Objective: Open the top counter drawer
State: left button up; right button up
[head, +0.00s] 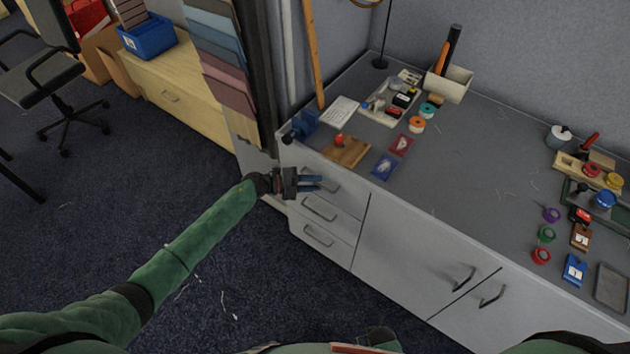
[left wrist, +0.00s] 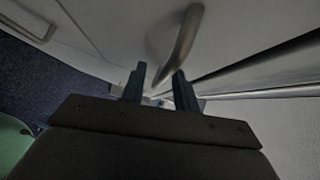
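The white counter has a stack of three drawers at its left end. The top drawer (head: 345,199) looks flush with the counter front in the head view. My left gripper (head: 318,183) is at its front, partly covering the drawer's bar handle. In the left wrist view, the two dark fingers of my left gripper (left wrist: 160,75) stand apart. The curved metal handle (left wrist: 184,38) lies just ahead of them, its near end in line with the gap. I cannot tell whether the fingers touch it.
Lower drawers with handles (head: 319,209) sit below, and cabinet doors (head: 405,250) are to the right. The countertop (head: 475,165) holds small tools, tape rolls and trays. A wooden cabinet (head: 190,95) stands behind on the left. Carpet (head: 150,165) in front is mostly free.

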pick_arm(q)
jog(key=shift+d, duration=0.4)
pick_arm(e)
jog(key=shift+d+f, duration=0.1)
jog(key=shift+f, duration=0.2)
pick_arm(q)
grip_shut()
